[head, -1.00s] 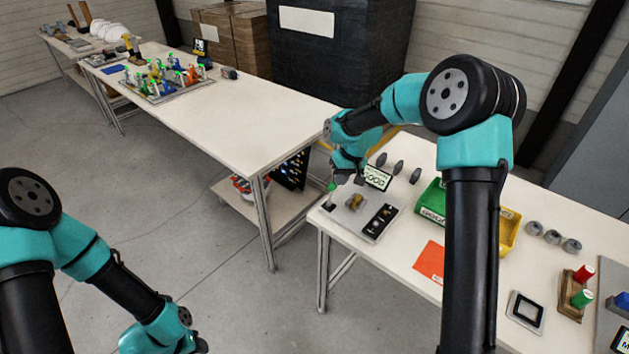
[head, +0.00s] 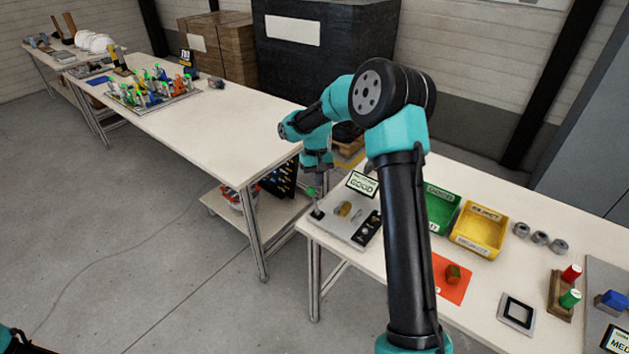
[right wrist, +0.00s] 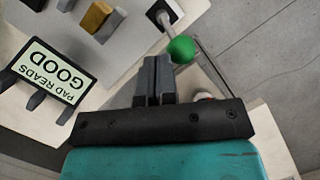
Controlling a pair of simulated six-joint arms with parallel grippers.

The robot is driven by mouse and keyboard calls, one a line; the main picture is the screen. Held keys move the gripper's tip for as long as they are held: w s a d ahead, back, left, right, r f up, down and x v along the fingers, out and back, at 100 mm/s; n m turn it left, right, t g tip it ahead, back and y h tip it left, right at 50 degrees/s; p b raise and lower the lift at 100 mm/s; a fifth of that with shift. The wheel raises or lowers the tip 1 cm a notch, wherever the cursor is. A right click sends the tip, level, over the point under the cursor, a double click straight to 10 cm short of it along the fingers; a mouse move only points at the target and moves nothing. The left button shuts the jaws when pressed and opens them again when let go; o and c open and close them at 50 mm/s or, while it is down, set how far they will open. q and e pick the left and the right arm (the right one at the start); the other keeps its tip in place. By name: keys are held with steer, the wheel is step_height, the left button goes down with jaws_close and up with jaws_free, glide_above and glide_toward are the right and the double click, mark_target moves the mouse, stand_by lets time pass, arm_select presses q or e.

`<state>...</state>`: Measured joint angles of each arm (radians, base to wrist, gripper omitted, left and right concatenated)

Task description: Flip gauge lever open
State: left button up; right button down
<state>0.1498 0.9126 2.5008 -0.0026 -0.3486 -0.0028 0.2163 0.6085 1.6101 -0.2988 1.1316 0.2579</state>
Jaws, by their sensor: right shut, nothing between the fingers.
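The gauge (head: 342,222) is a light grey plate near the bench's left corner, with a yellowish pad piece (head: 343,209) on it. Its lever has a green ball knob (head: 311,191) and stands up from a dark pivot at the plate's left end. In the right wrist view the knob (right wrist: 181,50) is just beyond and right of my fingertips. My right gripper (right wrist: 157,66) is shut and empty; in the head view it hangs just above the knob. Whether it touches the knob I cannot tell. My left gripper is out of view.
A display (head: 362,185) reading GOOD stands behind the gauge. Green (head: 442,212) and yellow (head: 478,230) bins stand to the right. An orange mat (head: 455,292) with a small block (head: 453,273) lies in front of them. Grey round parts (head: 540,238) sit farther right.

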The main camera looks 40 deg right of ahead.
steer(key=shift+r, duration=0.7)
steer(key=shift+d, duration=0.1)
steer(key=d+r, duration=0.5)
steer(key=r, duration=0.6)
steer(key=shift+w, duration=0.45)
steer(key=shift+a, duration=0.1)
